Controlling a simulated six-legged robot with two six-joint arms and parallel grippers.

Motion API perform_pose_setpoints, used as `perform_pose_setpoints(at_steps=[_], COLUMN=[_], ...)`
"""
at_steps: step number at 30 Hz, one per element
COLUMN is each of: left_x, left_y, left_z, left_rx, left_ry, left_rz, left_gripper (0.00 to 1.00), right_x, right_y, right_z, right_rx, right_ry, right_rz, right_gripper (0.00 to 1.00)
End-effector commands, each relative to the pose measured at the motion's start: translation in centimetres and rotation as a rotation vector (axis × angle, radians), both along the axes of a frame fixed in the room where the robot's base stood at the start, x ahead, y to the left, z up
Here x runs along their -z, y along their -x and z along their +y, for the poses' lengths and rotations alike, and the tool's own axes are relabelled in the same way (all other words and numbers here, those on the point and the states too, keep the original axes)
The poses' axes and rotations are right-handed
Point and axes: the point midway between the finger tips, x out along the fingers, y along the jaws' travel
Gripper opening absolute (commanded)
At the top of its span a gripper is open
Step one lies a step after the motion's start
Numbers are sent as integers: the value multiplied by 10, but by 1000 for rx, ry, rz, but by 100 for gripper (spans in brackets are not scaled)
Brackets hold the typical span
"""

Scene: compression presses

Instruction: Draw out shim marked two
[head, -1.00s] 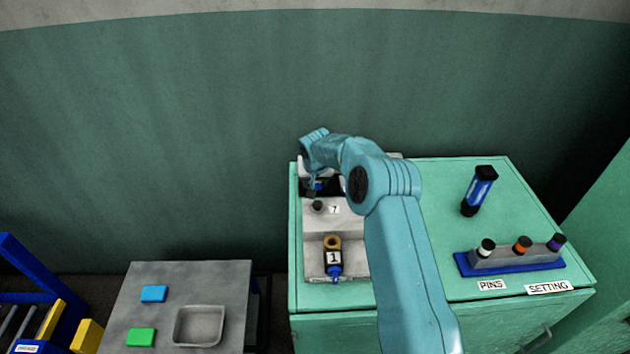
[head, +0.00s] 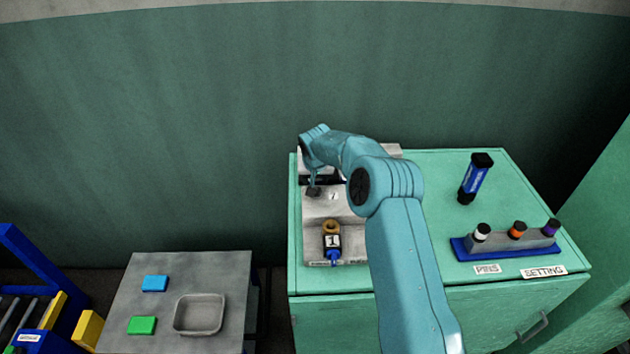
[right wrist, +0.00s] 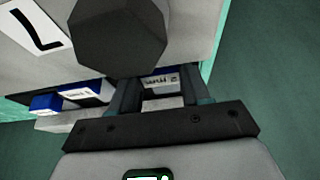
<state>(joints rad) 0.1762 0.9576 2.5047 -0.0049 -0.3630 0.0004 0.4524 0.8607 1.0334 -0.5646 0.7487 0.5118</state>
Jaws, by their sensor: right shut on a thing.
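A shim (right wrist: 160,80) with a white label and blue edge sits between my right gripper's fingers in the right wrist view. Its upside-down lettering appears to read "SHIM 2". My right gripper (right wrist: 160,97) is shut on it. In the head view this gripper (head: 314,178) is at the back of the grey press (head: 318,208), and the shim cannot be made out there. Another blue and white shim (right wrist: 82,92) lies beside it, left of the fingers, with a further blue block (right wrist: 45,104) at the far left. My left gripper is not in view.
A dark hexagonal knob (right wrist: 120,35) stands close in front of the fingers. A piece marked 1 (head: 332,241) is at the press front. A pin rack (head: 510,246) and blue-black cylinder (head: 475,180) stand right. A side table (head: 185,275) holds an empty tray (head: 200,315).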

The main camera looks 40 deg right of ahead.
Motion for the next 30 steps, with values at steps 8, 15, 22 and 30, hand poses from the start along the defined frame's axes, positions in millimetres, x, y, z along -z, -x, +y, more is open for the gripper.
perform_pose_setpoints(at_steps=[8,15,22,30], left_x=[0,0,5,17], left_y=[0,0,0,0], left_z=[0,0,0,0], left_rx=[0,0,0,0], left_ry=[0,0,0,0], left_rz=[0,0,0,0], left_gripper=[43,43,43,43], right_x=[4,3,-17,-83], right_y=[1,0,5,26], right_z=[1,0,5,22], right_rx=[1,1,1,0], right_ry=[-11,-8,-5,-5], right_rz=[16,12,6,5], right_gripper=[72,72,72,72])
